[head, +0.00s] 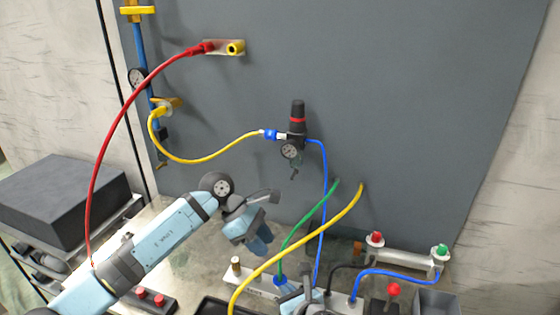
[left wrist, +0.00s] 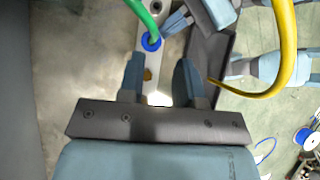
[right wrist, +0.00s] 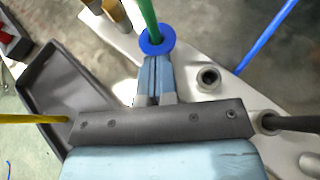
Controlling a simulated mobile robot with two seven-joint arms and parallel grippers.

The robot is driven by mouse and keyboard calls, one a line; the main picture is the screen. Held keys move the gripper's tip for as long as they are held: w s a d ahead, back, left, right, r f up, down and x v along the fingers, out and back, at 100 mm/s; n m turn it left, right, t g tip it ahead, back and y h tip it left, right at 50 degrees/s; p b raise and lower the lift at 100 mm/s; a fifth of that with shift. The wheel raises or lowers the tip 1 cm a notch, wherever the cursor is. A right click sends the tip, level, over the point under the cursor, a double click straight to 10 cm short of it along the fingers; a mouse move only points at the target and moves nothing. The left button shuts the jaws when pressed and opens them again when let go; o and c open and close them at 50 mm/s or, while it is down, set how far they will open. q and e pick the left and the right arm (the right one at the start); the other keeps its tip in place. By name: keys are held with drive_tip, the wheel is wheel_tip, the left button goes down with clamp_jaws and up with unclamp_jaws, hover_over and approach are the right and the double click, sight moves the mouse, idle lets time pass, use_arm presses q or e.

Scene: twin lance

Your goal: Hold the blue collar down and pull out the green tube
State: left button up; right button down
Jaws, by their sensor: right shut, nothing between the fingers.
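The blue collar (head: 280,281) is a ring around the foot of the green tube (head: 309,213), on a pale metal block (head: 262,283). The tube rises from it toward the grey panel. My right gripper (right wrist: 155,62) is shut and empty, its tips right at the collar (right wrist: 157,42); I cannot tell whether they press on it. The green tube (right wrist: 148,14) passes beyond those tips. My left gripper (head: 259,247) is open above and left of the collar. In the left wrist view its fingers (left wrist: 160,72) are apart, with the collar (left wrist: 151,42) and green tube (left wrist: 143,14) beyond them.
A yellow tube (head: 300,243) arcs across close to both grippers. A blue tube (head: 324,190) hangs from the regulator (head: 297,120). A black tray (right wrist: 52,88) lies beside the block. A brass fitting (head: 235,265) stands left of the collar. A red hose (head: 108,135) loops at the left.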

sight(280, 262)
use_arm(q)
drive_tip(key=shift+y, duration=0.3)
drive_tip(key=shift+w+x, duration=0.2)
drive_tip(key=shift+x, duration=1.85)
drive_tip(key=shift+w+x, duration=0.2)
drive_tip(key=shift+x, duration=1.85)
drive_tip(key=shift+f, duration=0.15)
clamp_jaws()
